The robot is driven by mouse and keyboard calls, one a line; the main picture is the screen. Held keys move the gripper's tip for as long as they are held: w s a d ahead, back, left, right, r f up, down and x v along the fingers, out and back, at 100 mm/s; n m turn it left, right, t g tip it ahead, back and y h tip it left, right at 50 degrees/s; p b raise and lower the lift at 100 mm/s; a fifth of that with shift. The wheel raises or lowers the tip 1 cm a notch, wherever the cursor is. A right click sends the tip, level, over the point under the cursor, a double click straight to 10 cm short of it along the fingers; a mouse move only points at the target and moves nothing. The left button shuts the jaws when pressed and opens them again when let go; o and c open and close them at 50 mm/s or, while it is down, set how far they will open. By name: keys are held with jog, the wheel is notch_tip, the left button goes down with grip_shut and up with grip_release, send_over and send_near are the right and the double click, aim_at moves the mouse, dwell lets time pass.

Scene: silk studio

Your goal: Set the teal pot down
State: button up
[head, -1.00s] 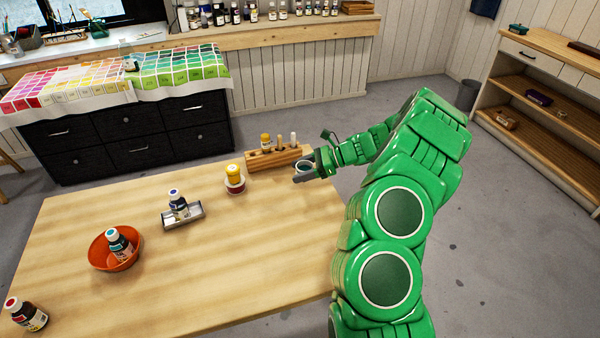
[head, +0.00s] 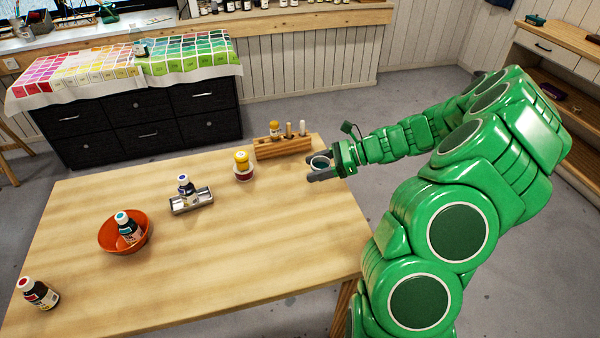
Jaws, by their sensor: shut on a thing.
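A wooden block (head: 270,150) with bottle and tools stands left of my gripper. The table's front middle is clear.

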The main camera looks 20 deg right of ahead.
jog(key=shift+s+a, duration=0.1)
jog(key=shift+s, duration=0.05)
jog(key=s+a+f+n+g, duration=0.1)
jog(key=a, duration=0.7)
jog(key=s+a+f+n+g, duration=0.1)
jog(key=a+f, duration=0.1)
jog(key=a, duration=0.7)
jog(key=n+g, duration=0.3)
send_over(213, 254)
notch_tip(213, 254, down, 2)
jog(key=shift+f, duration=3.8)
jog(key=shift+f, duration=0.15)
jog(key=o, duration=1.1)
